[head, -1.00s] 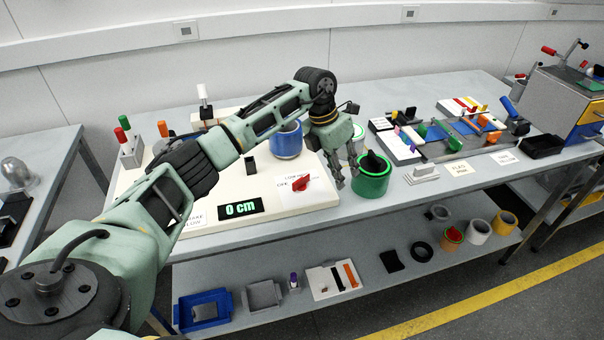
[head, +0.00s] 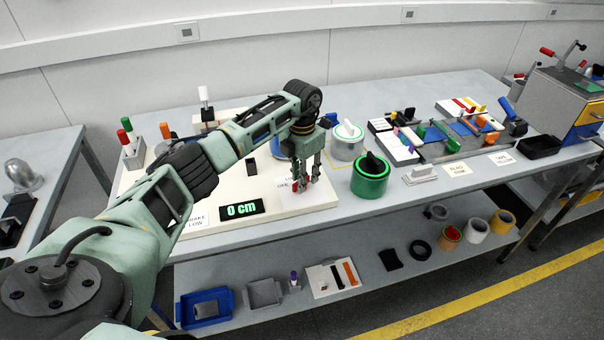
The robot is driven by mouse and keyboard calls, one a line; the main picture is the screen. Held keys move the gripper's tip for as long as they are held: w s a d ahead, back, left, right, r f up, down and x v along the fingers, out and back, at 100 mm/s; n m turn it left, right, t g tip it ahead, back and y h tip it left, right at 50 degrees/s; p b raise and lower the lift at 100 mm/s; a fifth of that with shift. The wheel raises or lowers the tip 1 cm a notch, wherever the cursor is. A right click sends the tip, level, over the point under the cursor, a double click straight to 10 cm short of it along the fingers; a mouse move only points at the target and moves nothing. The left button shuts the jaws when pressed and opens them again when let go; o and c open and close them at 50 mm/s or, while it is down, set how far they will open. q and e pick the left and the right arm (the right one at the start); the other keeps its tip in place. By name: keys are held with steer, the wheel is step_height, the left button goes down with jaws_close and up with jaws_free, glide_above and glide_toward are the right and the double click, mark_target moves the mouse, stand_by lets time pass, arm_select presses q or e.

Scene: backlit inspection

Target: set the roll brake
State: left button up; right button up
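The white panel (head: 272,208) on the bench carries a red knob (head: 293,186) beside a small label, partly hidden by my fingers. My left gripper (head: 306,185) points down right over this knob, with a gap between its fingers. I cannot tell whether they touch it. A label (head: 192,220) reading in part "BRAKE" and "LOW" lies at the panel's front left, partly covered by my arm. No brake control is clearly visible beside it. A display (head: 241,209) reads 0 cm. My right gripper is out of view.
A green roll with a black knob (head: 370,177) and a grey roll with a green ring (head: 347,142) stand right of the gripper. Upright handles (head: 129,138) stand at the left. Trays and blocks fill the bench's right side. Several rolls lie on the lower shelf (head: 400,290).

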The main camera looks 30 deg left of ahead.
arm_select(q)
jaws_close()
stand_by(0.6)
steer(key=n, duration=0.3)
steer(key=shift+r+n, duration=0.1)
steer(key=shift+n, duration=0.3)
steer(key=n, duration=0.3)
steer(key=shift+a+n+p, duration=0.1)
steer(key=shift+n+p, duration=0.3)
steer(key=n+p, duration=0.1)
steer(key=n, duration=0.3)
steer(key=shift+a+n+p, duration=0.1)
steer(key=shift+n+p, duration=0.4)
steer(key=shift+n, duration=1.5)
